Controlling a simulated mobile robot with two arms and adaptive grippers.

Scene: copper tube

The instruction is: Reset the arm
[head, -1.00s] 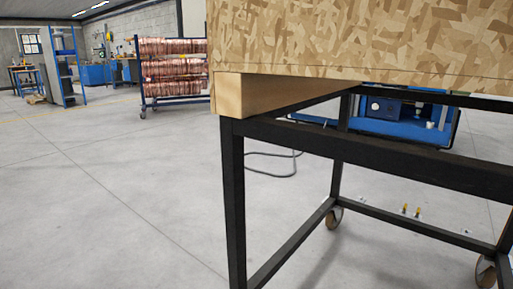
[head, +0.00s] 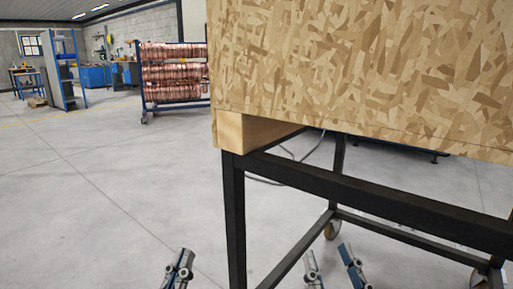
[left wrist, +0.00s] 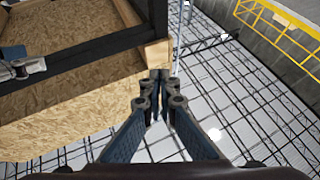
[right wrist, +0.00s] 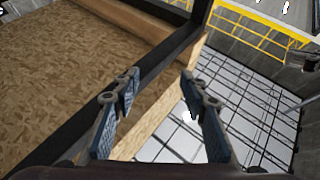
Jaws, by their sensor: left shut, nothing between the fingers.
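My left gripper (head: 180,269) is at the bottom of the head view, left of the black table leg. In the left wrist view its fingertips (left wrist: 160,76) are together with nothing between them. My right gripper (head: 333,268) is at the bottom of the head view, right of the leg. In the right wrist view its fingers (right wrist: 159,75) stand wide apart and empty. No copper tube is seen in either gripper.
A large chipboard panel (head: 360,70) on a black wheeled frame (head: 380,205) fills the right side, close to me. A rack of copper coils (head: 174,75) and a blue shelf (head: 65,70) stand far left. The grey floor (head: 110,190) at left is clear.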

